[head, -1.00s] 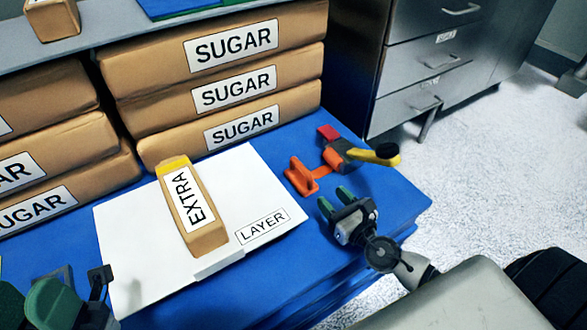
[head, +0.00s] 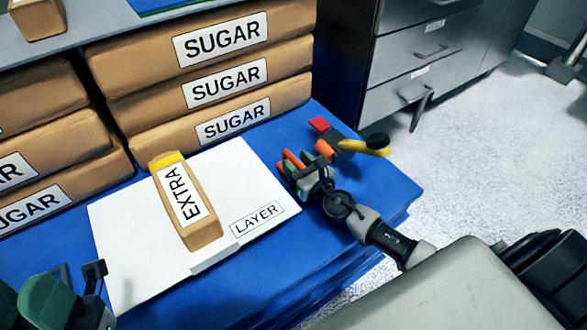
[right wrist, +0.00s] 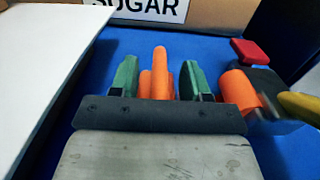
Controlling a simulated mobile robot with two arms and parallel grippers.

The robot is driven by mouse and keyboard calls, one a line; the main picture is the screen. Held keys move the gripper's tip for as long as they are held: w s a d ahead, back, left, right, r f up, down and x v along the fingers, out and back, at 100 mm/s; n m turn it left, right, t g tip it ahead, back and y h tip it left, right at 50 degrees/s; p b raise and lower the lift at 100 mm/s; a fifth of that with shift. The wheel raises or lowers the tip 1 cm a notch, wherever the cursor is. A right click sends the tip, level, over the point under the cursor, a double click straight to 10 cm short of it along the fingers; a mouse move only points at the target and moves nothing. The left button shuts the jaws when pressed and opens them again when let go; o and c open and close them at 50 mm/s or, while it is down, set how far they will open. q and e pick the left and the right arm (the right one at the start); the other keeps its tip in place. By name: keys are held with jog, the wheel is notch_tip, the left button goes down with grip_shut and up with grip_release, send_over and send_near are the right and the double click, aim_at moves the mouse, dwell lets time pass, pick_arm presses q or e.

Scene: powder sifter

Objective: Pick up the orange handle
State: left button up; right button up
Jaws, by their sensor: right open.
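The orange handle (right wrist: 161,73) stands on the blue table top, part of an orange piece beside a tool with a red block and a yellow and black end. In the right wrist view it is between the two green fingertips of my right gripper (right wrist: 157,80), with gaps on both sides. In the head view my right gripper (head: 298,163) is over the handle and hides most of it; a bit of orange (head: 293,159) shows. The gripper is open. My left gripper (head: 65,300) is at the lower left; its jaws are partly out of view.
A white board (head: 120,235) marked LAYER holds a brown EXTRA packet (head: 203,232). Stacked SUGAR bags (head: 150,98) stand behind. The red block (head: 319,124) and yellow-black end (head: 365,147) are close to the right of the handle. Grey drawers (head: 400,100) stand beyond the table.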

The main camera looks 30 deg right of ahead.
grip_shut()
jog(key=shift+r, duration=0.15)
dwell(0.4)
